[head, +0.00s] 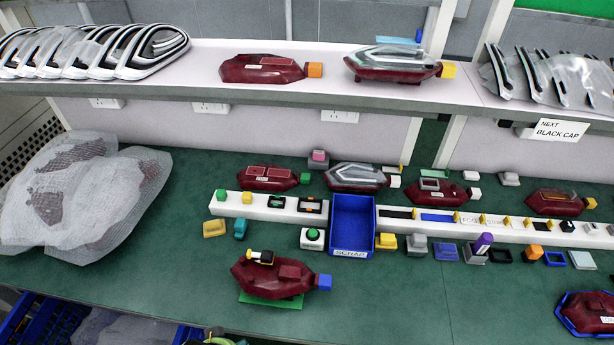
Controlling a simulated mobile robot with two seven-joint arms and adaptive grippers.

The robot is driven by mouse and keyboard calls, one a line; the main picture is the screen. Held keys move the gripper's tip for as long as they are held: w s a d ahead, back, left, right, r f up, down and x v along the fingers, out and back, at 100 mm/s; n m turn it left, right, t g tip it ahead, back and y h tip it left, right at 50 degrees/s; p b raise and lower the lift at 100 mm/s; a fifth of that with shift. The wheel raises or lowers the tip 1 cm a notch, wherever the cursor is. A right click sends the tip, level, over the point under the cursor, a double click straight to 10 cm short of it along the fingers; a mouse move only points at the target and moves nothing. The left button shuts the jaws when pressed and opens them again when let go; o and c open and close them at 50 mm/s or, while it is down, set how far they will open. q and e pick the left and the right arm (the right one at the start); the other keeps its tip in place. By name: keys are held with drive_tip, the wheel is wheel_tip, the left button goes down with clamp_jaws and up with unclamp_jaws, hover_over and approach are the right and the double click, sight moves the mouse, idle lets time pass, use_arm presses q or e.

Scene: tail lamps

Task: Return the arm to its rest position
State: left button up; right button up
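Neither of my grippers nor arms can be made out in the head view. A dark red tail lamp (273,279) with a blue cap (324,282) lies on a green pad (270,300) at the front of the green bench. A small black and yellow piece (261,256) rests on top of this lamp. Another red lamp (588,312) sits in a blue tray at the lower right, cut off by the frame edge.
Several capped lamps lie behind the white rails (265,209). A blue scrap bin (352,225) stands between the rails. Wrapped lamps (80,195) fill the left. The shelf (400,95) overhangs the back. Bare bench lies right of the front lamp.

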use_arm(q)
drive_tip(key=s+f+g+b, duration=0.1)
drive_tip(key=s+f, duration=0.2)
drive_tip(key=f, duration=0.6)
drive_tip(key=s+f+b, duration=0.1)
drive_tip(key=s+f, duration=0.2)
drive_tip(key=f, duration=0.6)
drive_tip(key=s+a+f+b, duration=0.2)
drive_tip(key=s+a+f, duration=0.1)
drive_tip(key=s+f, duration=0.7)
drive_tip(key=shift+s+f+g, duration=0.25)
drive_tip(key=shift+s+g, duration=0.05)
drive_tip(key=shift+s, duration=0.6)
